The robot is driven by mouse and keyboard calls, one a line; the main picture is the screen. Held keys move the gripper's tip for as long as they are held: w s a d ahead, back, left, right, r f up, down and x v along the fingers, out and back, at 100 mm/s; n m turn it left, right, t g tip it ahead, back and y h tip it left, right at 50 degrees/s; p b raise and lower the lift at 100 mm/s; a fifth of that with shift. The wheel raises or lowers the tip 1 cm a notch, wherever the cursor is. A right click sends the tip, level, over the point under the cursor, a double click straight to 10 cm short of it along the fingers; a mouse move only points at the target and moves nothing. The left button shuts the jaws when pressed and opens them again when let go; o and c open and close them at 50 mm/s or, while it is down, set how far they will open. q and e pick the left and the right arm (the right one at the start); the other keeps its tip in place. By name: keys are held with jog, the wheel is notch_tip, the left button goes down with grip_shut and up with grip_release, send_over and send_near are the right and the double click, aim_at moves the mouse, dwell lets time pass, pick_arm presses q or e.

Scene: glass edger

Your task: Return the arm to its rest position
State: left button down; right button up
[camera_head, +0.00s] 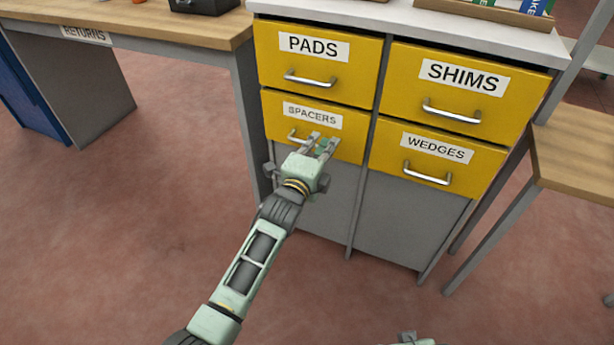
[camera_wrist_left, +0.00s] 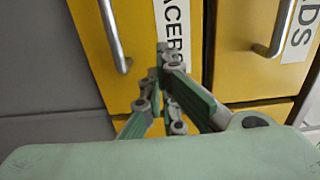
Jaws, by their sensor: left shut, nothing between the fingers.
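My left gripper (camera_head: 323,142) is in front of the SPACERS drawer (camera_head: 347,148), near the right end of its handle (camera_head: 295,138). It is shut and holds nothing. In the left wrist view, its fingers (camera_wrist_left: 162,72) show in front of the drawer's label, with the handle (camera_wrist_left: 115,38) to their left and apart from them. I cannot tell the exact gap between fingertips and drawer front. The drawer looks closed. My left arm reaches up from the bottom of the head view. My right gripper's fingers do not show.
The cabinet also has closed PADS (camera_head: 346,81), SHIMS (camera_head: 496,106) and WEDGES (camera_head: 466,174) drawers with protruding handles. A RETURNS table (camera_head: 150,22) stands left, and another wooden table (camera_head: 575,160) stands right. Open floor (camera_head: 150,215) lies in front, to the left.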

pick_arm(q)
jog(key=p+v, duration=0.1)
jog(key=v, duration=0.8)
jog(key=shift+s, duration=0.15)
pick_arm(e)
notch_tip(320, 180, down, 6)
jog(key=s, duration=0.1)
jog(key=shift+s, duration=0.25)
